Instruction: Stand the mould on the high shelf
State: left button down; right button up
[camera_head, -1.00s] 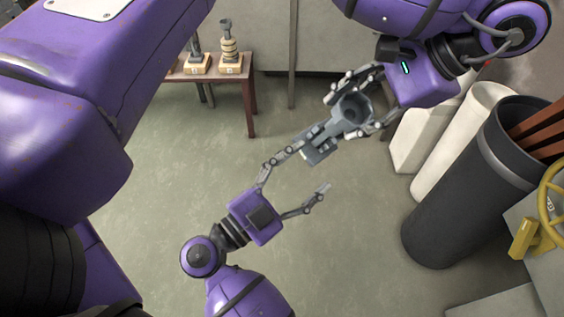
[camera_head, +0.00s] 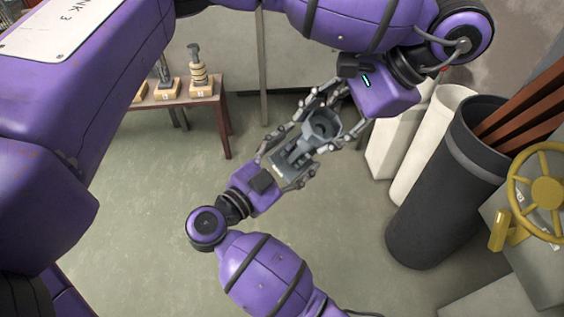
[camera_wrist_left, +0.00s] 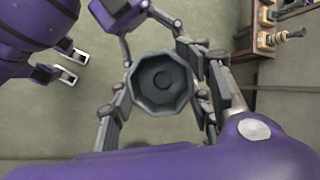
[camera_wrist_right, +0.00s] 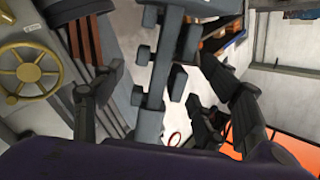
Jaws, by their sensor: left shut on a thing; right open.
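The mould, a grey piece with a round cup at one end (camera_head: 320,127) and a blocky body, is held in mid-air. My left gripper (camera_head: 326,121), on the upper arm, is shut on it at the cup end. The left wrist view looks into the cup's angular rim (camera_wrist_left: 161,80) between the fingers. My right gripper (camera_head: 284,163), on the lower arm, is open, with its fingers on either side of the mould's other end. The right wrist view shows the mould's grey body (camera_wrist_right: 155,85) between spread fingers; contact cannot be told. I cannot pick out the high shelf.
A small brown table (camera_head: 205,100) at the back left carries several posts on wooden blocks. At the right stand a dark bin (camera_head: 430,215) with red-brown bars, white rolls (camera_head: 425,145) and a yellow handwheel (camera_head: 546,190). The floor between is clear.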

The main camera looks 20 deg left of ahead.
jog(key=shift+w+d, duration=0.2)
jog(key=shift+w, duration=0.15)
pick_arm(q)
jog(key=shift+r, duration=0.1)
pick_arm(e)
jog(key=c, duration=1.4)
pick_arm(q)
jog(key=c, duration=0.8)
grip_release()
pick_arm(e)
jog(key=shift+c, duration=1.1)
